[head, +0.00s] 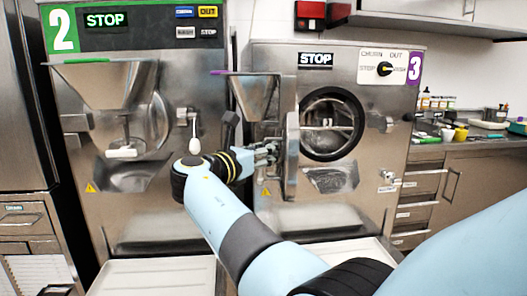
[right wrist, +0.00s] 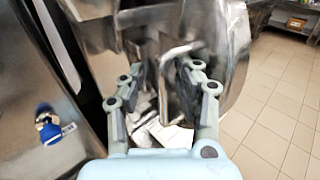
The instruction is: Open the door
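Machine 3 (head: 355,205) stands right of centre in the head view. Its round steel door (head: 291,165) is swung out to the left and seen nearly edge-on, so the dark round opening (head: 331,125) shows. My right gripper (head: 270,152) is at the door's left side, reached by my blue arm from the lower right. In the right wrist view the right gripper's fingers (right wrist: 165,95) are apart, with a shiny bent metal bar (right wrist: 168,65), seemingly the door handle, between or just beyond them. Firm contact cannot be told. My left gripper is not in view.
Machine 2 (head: 140,190) stands close on the left, with a hopper (head: 105,82) and a white-knobbed lever (head: 194,130). Machine 3's hopper (head: 254,95) is above my gripper. A counter (head: 450,150) with bottles and bowls is at right. Open tiled floor (right wrist: 270,110) shows in the wrist view.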

